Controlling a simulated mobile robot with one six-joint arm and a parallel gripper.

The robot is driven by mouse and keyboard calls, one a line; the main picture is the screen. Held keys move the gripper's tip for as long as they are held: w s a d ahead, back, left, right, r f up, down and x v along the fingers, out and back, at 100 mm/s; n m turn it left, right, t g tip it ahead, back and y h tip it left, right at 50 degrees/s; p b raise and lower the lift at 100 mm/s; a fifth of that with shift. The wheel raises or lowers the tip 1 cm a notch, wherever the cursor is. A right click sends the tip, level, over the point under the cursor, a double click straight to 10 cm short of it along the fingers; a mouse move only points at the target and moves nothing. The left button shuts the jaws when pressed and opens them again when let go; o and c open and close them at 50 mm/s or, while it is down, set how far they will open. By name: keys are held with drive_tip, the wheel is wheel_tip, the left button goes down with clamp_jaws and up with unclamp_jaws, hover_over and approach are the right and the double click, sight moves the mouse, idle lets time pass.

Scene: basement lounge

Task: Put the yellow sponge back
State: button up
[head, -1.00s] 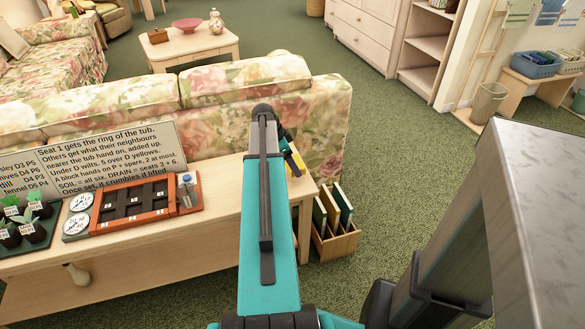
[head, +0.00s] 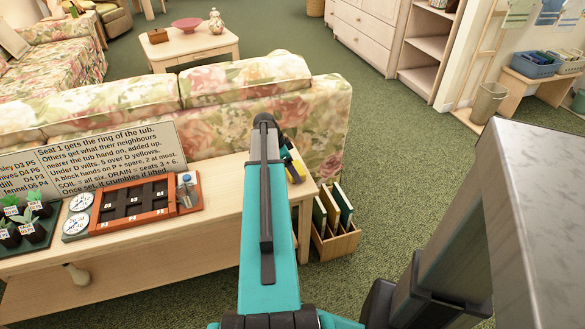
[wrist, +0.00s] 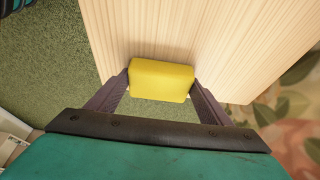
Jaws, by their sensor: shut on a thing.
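The yellow sponge (wrist: 161,80) is held between the two fingers of my gripper (wrist: 160,86) in the wrist view. It overlaps the right end of the light wooden table (wrist: 170,30), with green carpet showing below it. In the head view, my gripper (head: 293,166) is mostly hidden behind my teal arm, and a bit of the yellow sponge shows at the right end of the table (head: 222,217). I cannot tell whether the sponge touches the tabletop.
A sign (head: 110,160), a reddish-brown tray (head: 133,209), two dials and potted seedlings (head: 22,225) stand left on the table. A floral sofa (head: 240,110) backs it. A wooden rack (head: 335,243) stands on the floor at its right end. Carpet farther right is open.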

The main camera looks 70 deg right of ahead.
drive_tip(key=shift+f, duration=0.15)
drive_tip(key=o, duration=1)
drive_tip(key=shift+c, duration=0.2)
drive_tip(key=v, duration=1.2)
drive_tip(key=shift+r+p, duration=0.25)
drive_tip(key=shift+p, duration=0.05)
